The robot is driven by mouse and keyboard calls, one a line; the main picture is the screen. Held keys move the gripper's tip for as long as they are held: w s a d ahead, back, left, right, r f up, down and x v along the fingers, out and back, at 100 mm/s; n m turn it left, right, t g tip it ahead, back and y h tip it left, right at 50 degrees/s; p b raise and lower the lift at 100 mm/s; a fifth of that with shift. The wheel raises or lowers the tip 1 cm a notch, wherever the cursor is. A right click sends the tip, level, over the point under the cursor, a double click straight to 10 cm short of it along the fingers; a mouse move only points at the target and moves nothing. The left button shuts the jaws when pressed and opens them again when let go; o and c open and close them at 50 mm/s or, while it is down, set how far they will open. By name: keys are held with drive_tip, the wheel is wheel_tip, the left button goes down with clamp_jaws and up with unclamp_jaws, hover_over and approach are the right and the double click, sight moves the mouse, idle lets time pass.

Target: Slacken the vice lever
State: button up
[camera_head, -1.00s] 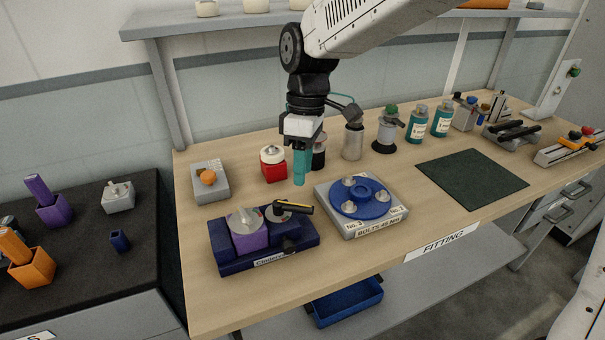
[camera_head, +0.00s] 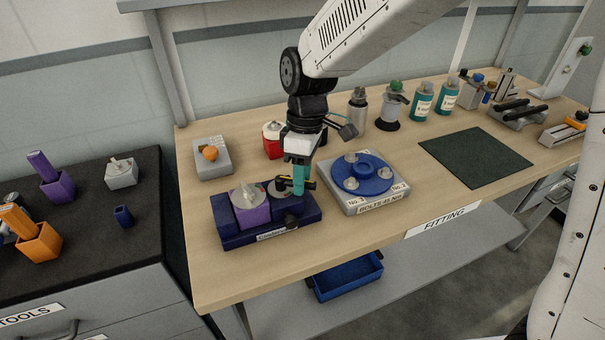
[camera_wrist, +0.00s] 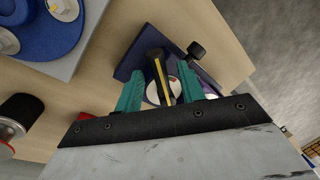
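The vice (camera_head: 225,240) is a dark blue block with a purple jaw block (camera_head: 252,212), at the front left of the bench. Its lever (camera_wrist: 158,68) is a black bar with a yellow stripe. In the wrist view it lies between my teal fingers, with a gap on each side. My gripper (camera_head: 299,188) points down over the right part of the vice, open around the lever. In the head view my fingers hide much of the lever. A dark knob (camera_wrist: 196,50) on the vice shows beside the right finger in the wrist view.
A grey fixture (camera_head: 372,205) with a blue disc and bolts stands close to the right of the vice. A red container (camera_head: 272,143) and a grey box (camera_head: 212,162) with an orange knob stand behind. The dark green mat (camera_head: 475,158) is bare.

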clamp_jaws()
drive_tip(key=n, duration=0.1)
drive_tip(key=w+n, duration=0.1)
drive_tip(key=n, duration=0.1)
drive_tip(key=shift+w+n+h, duration=0.3)
drive_tip(key=shift+w+a+n+h, duration=0.15)
drive_tip(key=shift+w+n+h, duration=0.25)
drive_tip(key=shift+n, duration=0.9)
drive_tip(key=shift+w, duration=0.15)
unclamp_jaws()
